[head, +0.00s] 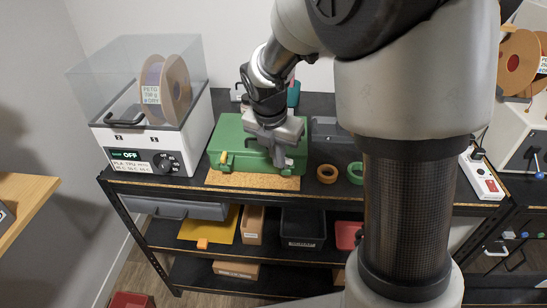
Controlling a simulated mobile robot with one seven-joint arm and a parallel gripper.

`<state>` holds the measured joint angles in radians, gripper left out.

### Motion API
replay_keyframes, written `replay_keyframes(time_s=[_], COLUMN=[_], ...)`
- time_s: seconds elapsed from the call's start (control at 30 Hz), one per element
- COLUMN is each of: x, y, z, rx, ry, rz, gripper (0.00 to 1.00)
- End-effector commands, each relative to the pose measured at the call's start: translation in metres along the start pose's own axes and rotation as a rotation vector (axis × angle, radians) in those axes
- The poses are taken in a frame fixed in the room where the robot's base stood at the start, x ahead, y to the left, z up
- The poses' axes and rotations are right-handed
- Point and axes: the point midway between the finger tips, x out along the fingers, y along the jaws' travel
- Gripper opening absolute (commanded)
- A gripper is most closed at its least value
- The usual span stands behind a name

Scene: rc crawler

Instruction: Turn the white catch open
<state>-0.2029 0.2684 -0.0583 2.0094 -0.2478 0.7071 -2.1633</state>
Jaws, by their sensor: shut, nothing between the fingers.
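A green case (228,138) lies on a cork mat (240,181) on the black bench top. A small yellow catch (223,158) shows on its front face at the left, and another small yellowish piece (288,171) shows low at the right. I cannot make out a white catch; my gripper and wrist cover part of the case's front and top. My gripper (280,162) is shut and empty, pointing down at the right part of the case's front. I cannot tell whether it touches the case.
A white filament dryer (150,145) with a clear lid and a spool stands left of the case. An orange tape roll (327,173) and a green one (356,172) lie to the right. A grey box (326,130) stands behind them. A power strip (482,176) lies at the far right.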

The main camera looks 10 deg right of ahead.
Motion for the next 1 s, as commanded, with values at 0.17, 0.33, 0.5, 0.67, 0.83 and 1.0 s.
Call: replay_keyframes(time_s=[0.17, 0.33, 0.5, 0.67, 0.83, 1.0], x=[0.0003, 0.0001, -0.0002, 0.0002, 0.0000, -0.0002], y=[-0.0002, -0.0001, 0.0007, 0.0015, 0.0023, 0.0031], z=[0.0005, 0.0004, 0.0006, 0.0008, 0.0012, 0.0016], rx=[0.000, 0.002, 0.025, 0.055, 0.079, 0.107], ry=[0.000, 0.001, 0.001, 0.001, 0.001, 0.001], rz=[0.000, -0.001, -0.007, -0.014, -0.020, -0.027], gripper=[0.00, 0.00, 0.00, 0.00, 0.00, 0.00])
